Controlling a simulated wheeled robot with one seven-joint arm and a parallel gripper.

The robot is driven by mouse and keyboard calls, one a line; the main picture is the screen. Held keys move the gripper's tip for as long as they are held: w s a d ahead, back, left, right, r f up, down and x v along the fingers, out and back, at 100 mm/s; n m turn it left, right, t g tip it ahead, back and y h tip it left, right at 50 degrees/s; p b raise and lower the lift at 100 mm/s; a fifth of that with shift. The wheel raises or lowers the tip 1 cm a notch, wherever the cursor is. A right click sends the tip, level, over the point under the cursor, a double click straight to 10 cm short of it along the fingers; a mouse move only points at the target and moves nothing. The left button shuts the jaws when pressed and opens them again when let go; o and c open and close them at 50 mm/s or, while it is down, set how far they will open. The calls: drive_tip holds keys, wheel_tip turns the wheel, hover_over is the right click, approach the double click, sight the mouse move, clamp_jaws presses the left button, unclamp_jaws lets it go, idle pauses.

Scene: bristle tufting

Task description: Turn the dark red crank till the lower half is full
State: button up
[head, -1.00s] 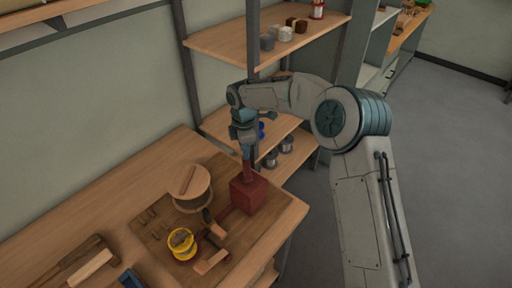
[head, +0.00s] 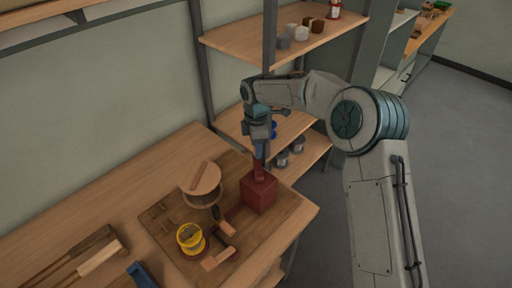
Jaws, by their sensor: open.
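The dark red crank (head: 259,171) stands up from a dark red box (head: 259,194) near the right end of the wooden bench. My gripper (head: 259,150) points down at the top of the crank, with its jaws open; whether the fingers touch it I cannot tell. A yellow-rimmed cup (head: 191,238) stands on the board at the front left of the box. A round wooden piece with a bar on top (head: 200,180) stands behind the cup. Which part is the lower half, and how full it is, I cannot make out.
A brush-like piece with a wooden handle (head: 217,258) lies by the cup. Wooden tools (head: 98,258) and a blue object (head: 142,275) lie at the bench's front left. A shelf (head: 290,38) with small blocks stands behind my arm.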

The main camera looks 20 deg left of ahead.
wheel_tip(320, 180, up, 13)
drive_tip(key=b, duration=0.1)
idle(0.4)
